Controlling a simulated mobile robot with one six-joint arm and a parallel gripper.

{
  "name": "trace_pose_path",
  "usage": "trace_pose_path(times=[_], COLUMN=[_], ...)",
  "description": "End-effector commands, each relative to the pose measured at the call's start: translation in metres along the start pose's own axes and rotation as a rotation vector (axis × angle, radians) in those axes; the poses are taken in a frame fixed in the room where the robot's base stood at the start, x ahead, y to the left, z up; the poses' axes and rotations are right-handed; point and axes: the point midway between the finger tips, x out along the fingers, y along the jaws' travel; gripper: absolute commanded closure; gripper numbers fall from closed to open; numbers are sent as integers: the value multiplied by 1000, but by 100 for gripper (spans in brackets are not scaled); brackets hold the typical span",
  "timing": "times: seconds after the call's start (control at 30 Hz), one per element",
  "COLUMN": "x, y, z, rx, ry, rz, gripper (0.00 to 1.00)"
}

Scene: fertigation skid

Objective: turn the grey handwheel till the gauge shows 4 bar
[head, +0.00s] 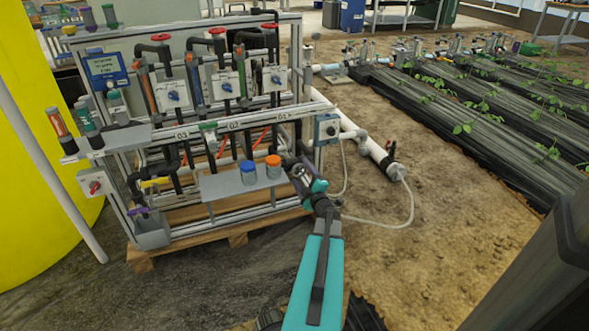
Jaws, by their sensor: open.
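My gripper (297,172) is at the right front of the skid, near the end of the small grey shelf. Its jaws are open, and dark parts lie close around them. I cannot make out a grey handwheel for certain; it may be behind my gripper. No gauge face with a readable pressure shows in the head view. I cannot tell whether my gripper touches anything.
The skid frame (225,118) carries red handwheels (216,31) on top. A blue-lidded jar (248,174) and an orange-lidded jar (273,167) stand just left of my gripper. A white pipe (372,150) and thin hose run at right. Bare soil lies beyond.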

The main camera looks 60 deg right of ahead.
Motion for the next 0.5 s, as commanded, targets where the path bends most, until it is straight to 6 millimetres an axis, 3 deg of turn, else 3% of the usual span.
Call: trace_pose_path(times=[0.5], x=[58], y=[-1], z=[1], rx=[0], ry=[1], rz=[0], gripper=[26])
